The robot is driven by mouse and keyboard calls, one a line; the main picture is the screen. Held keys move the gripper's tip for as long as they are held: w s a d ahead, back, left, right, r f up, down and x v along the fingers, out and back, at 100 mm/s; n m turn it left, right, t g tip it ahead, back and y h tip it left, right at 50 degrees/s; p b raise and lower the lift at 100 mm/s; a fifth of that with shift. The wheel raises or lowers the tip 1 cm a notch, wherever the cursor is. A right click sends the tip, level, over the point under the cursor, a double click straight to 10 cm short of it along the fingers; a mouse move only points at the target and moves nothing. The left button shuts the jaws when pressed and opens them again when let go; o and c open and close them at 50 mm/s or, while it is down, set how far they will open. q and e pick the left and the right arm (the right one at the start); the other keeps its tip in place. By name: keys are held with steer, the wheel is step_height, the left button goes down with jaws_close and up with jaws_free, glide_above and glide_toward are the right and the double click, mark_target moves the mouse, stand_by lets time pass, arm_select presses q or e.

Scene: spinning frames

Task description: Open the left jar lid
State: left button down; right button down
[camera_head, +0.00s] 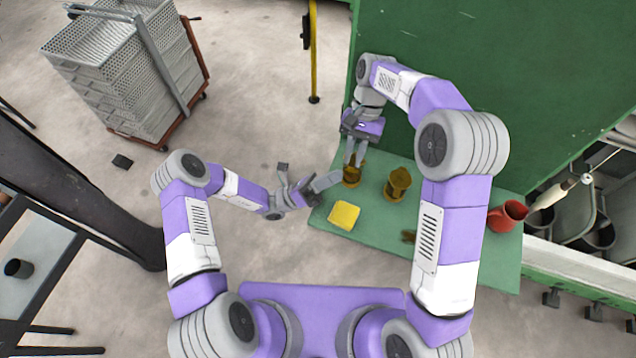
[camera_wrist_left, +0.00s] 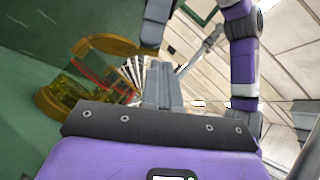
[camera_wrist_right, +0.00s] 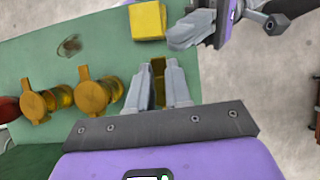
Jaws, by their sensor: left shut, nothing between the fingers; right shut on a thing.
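The left jar (camera_head: 352,176), amber with a brown lid, stands at the left of the green table in the head view. My right gripper (camera_head: 357,160) comes down from above and is shut on it; the right wrist view shows a narrow amber-brown part (camera_wrist_right: 158,75) between the fingers. Whether they grip lid or body is unclear. My left gripper (camera_head: 336,178) is shut and empty, just left of the jar. The left wrist view shows the jar's amber body and lid rim (camera_wrist_left: 125,46) beyond its closed fingers. The lid appears to be on the jar.
A similar jar (camera_head: 398,184) stands to the right, and another (camera_wrist_right: 38,104) shows in the right wrist view. A yellow block (camera_head: 344,215) lies in front on the green table (camera_head: 375,238). A red mug (camera_head: 507,214) stands far right. A green wall (camera_head: 480,60) rises behind.

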arm_select(q)
steer(key=shift+x, duration=0.8)
arm_select(e)
steer(key=shift+w+d, duration=0.2)
